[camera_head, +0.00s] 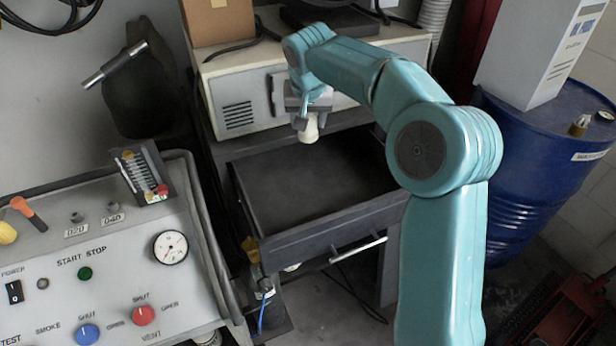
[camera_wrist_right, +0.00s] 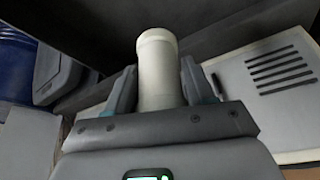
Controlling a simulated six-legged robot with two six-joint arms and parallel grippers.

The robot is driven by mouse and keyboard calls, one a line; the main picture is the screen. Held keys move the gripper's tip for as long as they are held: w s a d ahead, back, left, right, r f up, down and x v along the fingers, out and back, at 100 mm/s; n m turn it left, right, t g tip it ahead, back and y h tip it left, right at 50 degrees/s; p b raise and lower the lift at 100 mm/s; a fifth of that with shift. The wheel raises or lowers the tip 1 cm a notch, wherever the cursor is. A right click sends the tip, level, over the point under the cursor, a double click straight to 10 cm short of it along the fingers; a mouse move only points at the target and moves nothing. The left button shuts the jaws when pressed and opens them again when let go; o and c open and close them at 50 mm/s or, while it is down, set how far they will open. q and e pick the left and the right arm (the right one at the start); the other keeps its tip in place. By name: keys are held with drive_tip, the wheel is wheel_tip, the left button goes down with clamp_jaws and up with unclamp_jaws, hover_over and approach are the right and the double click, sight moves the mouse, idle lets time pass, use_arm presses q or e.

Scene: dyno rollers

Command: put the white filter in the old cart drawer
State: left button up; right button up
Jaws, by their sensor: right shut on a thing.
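The white filter (camera_head: 309,130) is a small pale cylinder, held by my right gripper (camera_head: 307,108) above the back part of the open cart drawer. In the right wrist view the filter (camera_wrist_right: 158,62) stands out between the two fingers of my right gripper (camera_wrist_right: 159,88), which are shut on it. The old cart drawer (camera_head: 330,236) is dark grey and pulled out, and its visible floor is empty. My right arm hides part of the drawer's right side. My left gripper does not show in either view.
A beige computer case (camera_head: 243,95) stands on the cart behind the drawer. A control panel (camera_head: 100,265) with knobs and a gauge is at the left. A blue barrel (camera_head: 535,170) carrying a white box (camera_head: 530,50) stands at the right.

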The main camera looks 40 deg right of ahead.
wheel_tip(320, 180, down, 15)
drive_tip(key=shift+s+r+b, duration=0.1)
drive_tip(key=shift+r+b, duration=0.1)
drive_tip(key=shift+b, duration=0.3)
wheel_tip(320, 180, down, 4)
drive_tip(key=shift+r, duration=0.15)
drive_tip(key=shift+f+b, duration=0.3)
drive_tip(key=shift+b, duration=0.05)
drive_tip(key=o, duration=1.1)
drive_tip(key=shift+c, duration=0.2)
drive_tip(key=shift+r, duration=0.1)
